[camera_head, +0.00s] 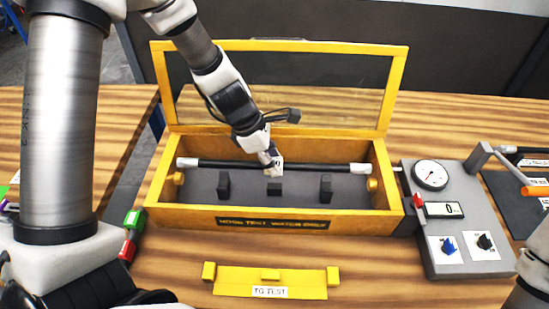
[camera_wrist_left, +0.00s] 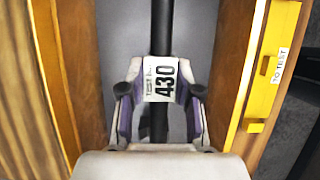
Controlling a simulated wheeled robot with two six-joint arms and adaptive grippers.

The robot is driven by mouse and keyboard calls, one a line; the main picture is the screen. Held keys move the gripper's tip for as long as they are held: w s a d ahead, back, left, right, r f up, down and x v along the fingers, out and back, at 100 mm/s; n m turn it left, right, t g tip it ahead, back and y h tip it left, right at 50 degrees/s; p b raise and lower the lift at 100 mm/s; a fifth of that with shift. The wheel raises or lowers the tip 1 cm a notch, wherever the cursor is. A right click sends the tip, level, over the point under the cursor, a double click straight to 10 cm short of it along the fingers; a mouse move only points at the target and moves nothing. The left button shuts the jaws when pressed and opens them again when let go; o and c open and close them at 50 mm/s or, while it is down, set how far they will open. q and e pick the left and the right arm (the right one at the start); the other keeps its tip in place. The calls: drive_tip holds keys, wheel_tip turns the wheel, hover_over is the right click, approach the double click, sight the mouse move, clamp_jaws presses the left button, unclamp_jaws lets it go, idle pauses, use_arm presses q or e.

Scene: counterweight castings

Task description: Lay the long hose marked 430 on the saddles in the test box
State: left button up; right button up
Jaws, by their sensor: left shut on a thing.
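The long black hose (camera_head: 225,164) with white end fittings lies level across the inside of the open yellow test box (camera_head: 190,220). It also shows in the left wrist view (camera_wrist_left: 161,28). Its white label (camera_wrist_left: 160,80) reads 430. My left gripper (camera_head: 272,161) is shut on the hose at this label, near its middle; it also shows in the wrist view (camera_wrist_left: 160,112). Three dark saddles, left (camera_head: 223,186), middle (camera_head: 274,189) and right (camera_head: 325,188), stand on the box floor. The hose appears above and behind them, apart from them. My right gripper is out of view.
The box's framed clear lid (camera_head: 398,80) stands open behind. A yellow "TO TEST" rack (camera_head: 300,277) lies empty in front. A grey gauge unit (camera_head: 440,205) stands to the right. Bare table surrounds the rack.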

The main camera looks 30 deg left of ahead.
use_arm(q)
drive_tip(key=b, duration=0.5)
hover_over(280, 186)
drive_tip(key=a, duration=0.1)
drive_tip(key=f, duration=0.5)
drive_tip(key=shift+s+a, duration=0.2)
drive_tip(key=shift+s, duration=0.15)
drive_tip(key=shift+w+f, duration=0.2)
drive_tip(key=shift+f, duration=0.3)
drive_tip(key=shift+s+r, duration=0.15)
drive_tip(key=shift+f+b, duration=0.5)
drive_tip(key=shift+f, duration=0.3)
drive_tip(key=o, duration=1.2)
drive_tip(key=shift+r, duration=0.1)
drive_tip(key=shift+c, duration=0.2)
